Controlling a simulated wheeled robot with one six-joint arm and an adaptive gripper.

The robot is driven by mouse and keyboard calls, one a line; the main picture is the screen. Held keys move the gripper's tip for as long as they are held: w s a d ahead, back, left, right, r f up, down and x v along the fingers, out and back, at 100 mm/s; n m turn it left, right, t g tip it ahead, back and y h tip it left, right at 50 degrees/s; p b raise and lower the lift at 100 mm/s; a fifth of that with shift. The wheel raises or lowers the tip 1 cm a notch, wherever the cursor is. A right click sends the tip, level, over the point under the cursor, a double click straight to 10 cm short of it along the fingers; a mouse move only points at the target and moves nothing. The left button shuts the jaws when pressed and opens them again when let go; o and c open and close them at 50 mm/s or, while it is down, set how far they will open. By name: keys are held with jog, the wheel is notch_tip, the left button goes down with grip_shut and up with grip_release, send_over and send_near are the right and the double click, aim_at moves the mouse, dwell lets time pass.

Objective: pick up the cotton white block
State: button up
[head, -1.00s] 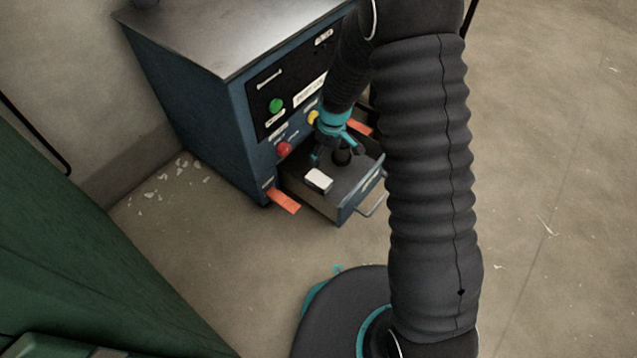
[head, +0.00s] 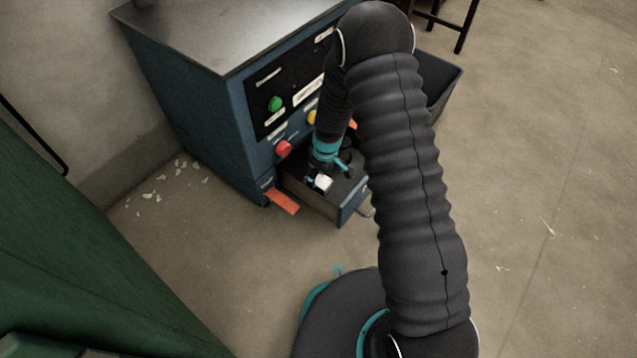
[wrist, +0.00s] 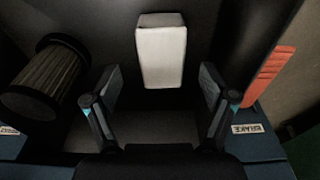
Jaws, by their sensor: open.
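The white block (head: 323,182) lies on the dark inside of the pulled-out drawer (head: 343,207) at the foot of the blue machine. In the wrist view the block (wrist: 161,52) stands out at top centre, roughly in line with the gap between my fingers. My gripper (wrist: 158,88) is open, with one finger on each side and nothing between the pads. The block's near end is close to the level of the fingertips; I cannot tell how high the tips are above it. In the head view my gripper (head: 328,172) is right at the block and partly covers it.
A dark ribbed cylinder (wrist: 45,78) is in the drawer left of the block. An orange tab (head: 282,201) sticks out beside the drawer. The machine (head: 205,115) carries green, red and yellow buttons. A dark bin (head: 440,85) stands behind my arm. The floor at right is clear.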

aim_at(319, 179)
jog(key=f, duration=0.4)
jog(key=shift+w+a+f+b, duration=0.1)
jog(key=shift+a+f+b, duration=0.05)
jog(key=shift+a+b, duration=0.15)
jog(key=shift+f+b, duration=0.25)
jog(key=shift+b, duration=0.25)
dwell(0.4)
jog(key=c, duration=0.9)
